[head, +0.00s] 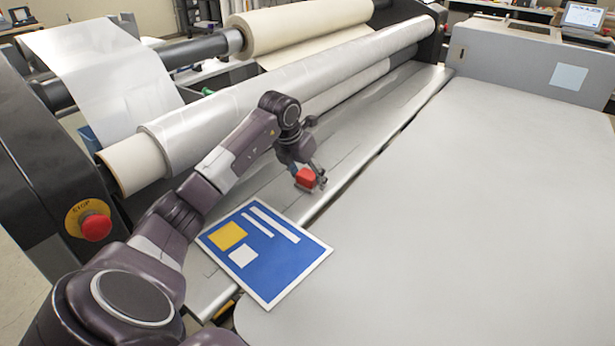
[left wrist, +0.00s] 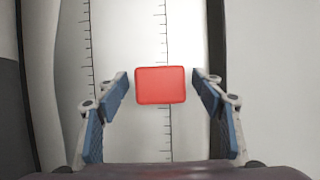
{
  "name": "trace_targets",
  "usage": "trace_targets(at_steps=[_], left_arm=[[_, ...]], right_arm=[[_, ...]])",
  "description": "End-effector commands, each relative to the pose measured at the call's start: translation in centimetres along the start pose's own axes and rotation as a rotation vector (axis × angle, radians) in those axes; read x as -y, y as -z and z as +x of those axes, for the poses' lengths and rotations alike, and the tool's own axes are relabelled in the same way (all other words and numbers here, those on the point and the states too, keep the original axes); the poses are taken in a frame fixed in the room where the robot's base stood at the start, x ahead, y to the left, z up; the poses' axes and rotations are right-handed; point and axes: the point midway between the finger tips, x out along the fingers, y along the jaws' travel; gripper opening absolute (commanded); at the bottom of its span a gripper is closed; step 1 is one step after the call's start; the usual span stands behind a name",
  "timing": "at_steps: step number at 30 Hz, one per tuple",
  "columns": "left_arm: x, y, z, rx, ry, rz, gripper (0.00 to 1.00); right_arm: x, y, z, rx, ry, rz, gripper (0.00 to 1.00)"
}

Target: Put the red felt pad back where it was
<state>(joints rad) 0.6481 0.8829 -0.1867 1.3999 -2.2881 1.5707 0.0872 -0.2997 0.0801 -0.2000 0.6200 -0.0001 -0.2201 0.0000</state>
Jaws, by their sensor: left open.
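The red felt pad (head: 306,177) is a small red block at the laminator's metal feed table (head: 370,130). In the left wrist view the pad (left wrist: 160,86) lies between the fingers, over a light surface with ruler marks. My left gripper (head: 314,180) is open around the pad, with a visible gap on each side of it. In the left wrist view the blue-padded fingers of the gripper (left wrist: 163,82) stand left and right of the pad. I cannot tell the exact height of the fingers above the surface. My right gripper is not in view.
A blue printed panel (head: 280,262) with white and yellow blocks lies near my left arm. Large rollers (head: 290,85) run behind the feed table. A red stop button (head: 96,227) is at the left. The wide grey table (head: 480,210) at the right is clear.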

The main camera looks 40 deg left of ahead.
Motion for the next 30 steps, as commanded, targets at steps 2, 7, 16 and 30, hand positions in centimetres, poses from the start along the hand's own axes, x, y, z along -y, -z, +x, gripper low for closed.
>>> trace_targets(at_steps=[2,7,16,30], left_arm=[[0.0,-0.1,-0.7,0.003,-0.001,0.001,0.62],[-0.1,-0.2,-3.8,0.007,-0.003,0.002,0.62],[-0.1,-0.2,-9.9,0.005,-0.002,0.001,0.62],[0.0,-0.1,-12.2,0.001,0.000,0.000,0.62]], right_arm=[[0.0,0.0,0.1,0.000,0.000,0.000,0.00],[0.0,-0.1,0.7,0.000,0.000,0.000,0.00],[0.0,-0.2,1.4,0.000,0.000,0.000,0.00],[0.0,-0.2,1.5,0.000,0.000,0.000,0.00]])
